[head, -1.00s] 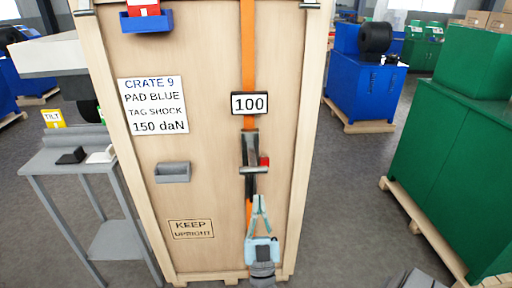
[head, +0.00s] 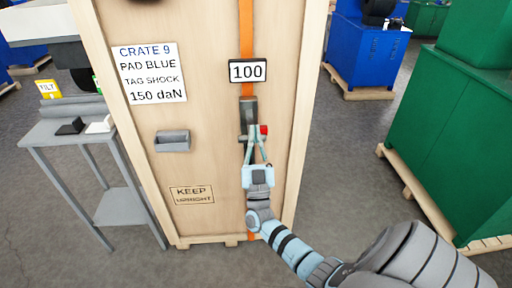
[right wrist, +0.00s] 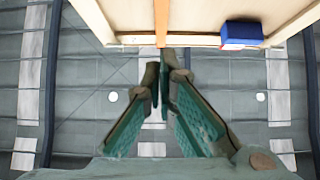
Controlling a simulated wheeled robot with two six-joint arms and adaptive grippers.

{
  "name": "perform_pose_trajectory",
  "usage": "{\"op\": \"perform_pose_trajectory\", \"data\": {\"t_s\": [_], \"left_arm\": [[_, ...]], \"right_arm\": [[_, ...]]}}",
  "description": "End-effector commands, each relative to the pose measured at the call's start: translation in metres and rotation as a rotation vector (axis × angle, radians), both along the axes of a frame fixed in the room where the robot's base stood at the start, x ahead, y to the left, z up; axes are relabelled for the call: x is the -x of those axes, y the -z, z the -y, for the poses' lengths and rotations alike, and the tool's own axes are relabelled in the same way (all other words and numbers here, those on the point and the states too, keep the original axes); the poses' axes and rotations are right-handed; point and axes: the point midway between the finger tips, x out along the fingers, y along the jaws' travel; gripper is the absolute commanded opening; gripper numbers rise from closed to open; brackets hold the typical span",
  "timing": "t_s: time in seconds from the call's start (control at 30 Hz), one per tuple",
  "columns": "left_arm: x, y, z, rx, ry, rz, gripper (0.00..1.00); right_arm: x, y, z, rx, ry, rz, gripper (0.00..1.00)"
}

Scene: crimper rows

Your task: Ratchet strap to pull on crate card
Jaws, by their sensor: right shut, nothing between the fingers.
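The crate card (head: 149,73) on the wooden crate (head: 215,100) reads CRATE 9, PAD BLUE, TAG SHOCK, 150 daN. An orange strap (head: 246,30) runs down the crate front, behind a display (head: 248,71) reading 100. Below the display is the dark ratchet (head: 248,112), with a small red part (head: 264,130) at its right. My right gripper (head: 255,133) is at the ratchet's lower end and partly hides it. Its fingers are shut with nothing between them; the fingertips also show in the right wrist view (right wrist: 164,75). My left gripper is out of view.
A grey holder (head: 173,141) sits on the crate front, left of the strap. A grey stand (head: 85,138) with a black and a white block is at the left. A green cabinet (head: 440,130) stands at the right. A blue and red item (right wrist: 241,36) shows in the wrist view.

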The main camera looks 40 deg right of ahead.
Motion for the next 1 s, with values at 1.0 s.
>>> {"op": "perform_pose_trajectory", "data": {"t_s": [1.0], "left_arm": [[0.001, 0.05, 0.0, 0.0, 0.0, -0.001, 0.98]], "right_arm": [[-0.011, 0.053, 0.008, 0.031, 0.0, 0.037, 0.0]]}}
